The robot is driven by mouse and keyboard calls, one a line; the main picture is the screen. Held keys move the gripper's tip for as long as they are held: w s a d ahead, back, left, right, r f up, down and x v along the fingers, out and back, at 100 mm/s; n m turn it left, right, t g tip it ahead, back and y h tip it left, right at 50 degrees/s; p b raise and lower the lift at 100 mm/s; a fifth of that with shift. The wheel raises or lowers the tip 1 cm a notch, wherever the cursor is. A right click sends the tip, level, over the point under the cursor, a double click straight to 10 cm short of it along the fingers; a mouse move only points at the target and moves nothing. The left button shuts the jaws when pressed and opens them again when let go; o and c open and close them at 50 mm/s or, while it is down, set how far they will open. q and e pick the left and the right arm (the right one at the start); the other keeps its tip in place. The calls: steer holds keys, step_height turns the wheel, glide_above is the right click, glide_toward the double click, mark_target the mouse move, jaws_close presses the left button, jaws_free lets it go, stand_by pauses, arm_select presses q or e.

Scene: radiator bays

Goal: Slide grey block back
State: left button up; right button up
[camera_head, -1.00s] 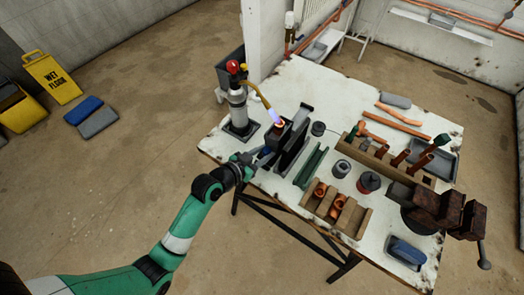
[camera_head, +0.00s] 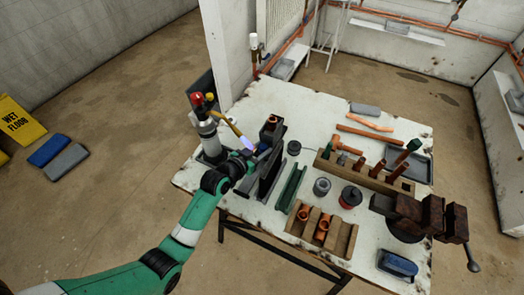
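A dark grey block (camera_head: 271,131) with a copper-coloured piece at its top stands at the back end of a dark upright plate (camera_head: 270,171) on the table's left part. My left gripper (camera_head: 252,158) is low beside the plate's left side, in front of the block. Its fingers are too small and dark to tell whether they are open or touch anything. A torch (camera_head: 208,136) stands to the left, its violet flame (camera_head: 247,143) burning left of and in front of the block. My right gripper is not in view.
A green channel (camera_head: 291,188) and a dark round piece (camera_head: 294,147) lie right of the plate. A wooden tray (camera_head: 348,243) with copper fittings, a wooden pipe rack (camera_head: 351,171) and a vise (camera_head: 420,216) are further right. The table's back left (camera_head: 285,105) is clear.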

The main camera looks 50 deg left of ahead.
arm_select(q)
steer(key=shift+o, duration=1.3)
steer(key=shift+r, duration=0.1)
steer(key=shift+s+r, duration=0.15)
steer(key=shift+r, duration=0.05)
steer(key=p+v, duration=0.4)
steer(key=v, duration=0.7)
steer(key=shift+s+f, duration=0.1)
steer(key=shift+s, duration=0.05)
